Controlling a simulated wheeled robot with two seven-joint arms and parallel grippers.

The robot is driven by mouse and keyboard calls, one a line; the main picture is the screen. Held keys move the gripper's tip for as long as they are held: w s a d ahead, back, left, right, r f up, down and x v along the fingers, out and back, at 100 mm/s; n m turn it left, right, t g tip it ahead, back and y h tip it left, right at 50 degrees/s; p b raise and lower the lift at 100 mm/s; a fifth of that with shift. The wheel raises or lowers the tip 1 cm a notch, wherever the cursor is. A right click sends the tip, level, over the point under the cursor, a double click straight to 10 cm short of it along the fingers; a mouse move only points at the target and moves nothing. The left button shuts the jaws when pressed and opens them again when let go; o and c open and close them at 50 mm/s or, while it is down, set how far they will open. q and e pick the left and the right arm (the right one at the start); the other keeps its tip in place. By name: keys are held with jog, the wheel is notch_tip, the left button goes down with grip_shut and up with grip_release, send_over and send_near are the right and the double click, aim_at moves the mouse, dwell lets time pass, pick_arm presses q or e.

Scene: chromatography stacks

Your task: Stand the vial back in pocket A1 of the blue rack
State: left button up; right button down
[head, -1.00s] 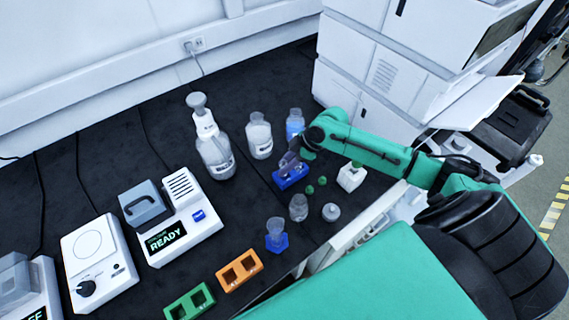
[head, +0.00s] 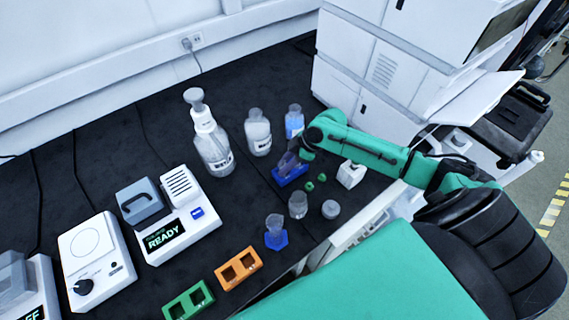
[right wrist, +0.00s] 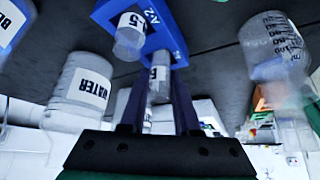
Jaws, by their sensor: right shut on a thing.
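The blue rack (head: 287,181) stands on the dark bench, under my right gripper (head: 294,158). In the right wrist view the blue rack (right wrist: 174,30) shows close up, with an "A-2" mark on it. My right gripper (right wrist: 157,88) is shut on a small clear vial (right wrist: 159,82) with a white label, right at the rack. Another labelled vial (right wrist: 130,36) sits in the rack beside it. I cannot tell how far the held vial is inside a pocket. My left gripper is not in view.
Behind the rack stand a water bottle (head: 257,133) and a blue-liquid bottle (head: 294,122). Green caps (head: 309,185), a white block (head: 351,173) and a clear jar (head: 298,206) are close by. Orange (head: 239,266) and green (head: 188,302) racks lie front left.

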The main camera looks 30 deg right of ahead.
jog(key=shift+f, duration=0.25)
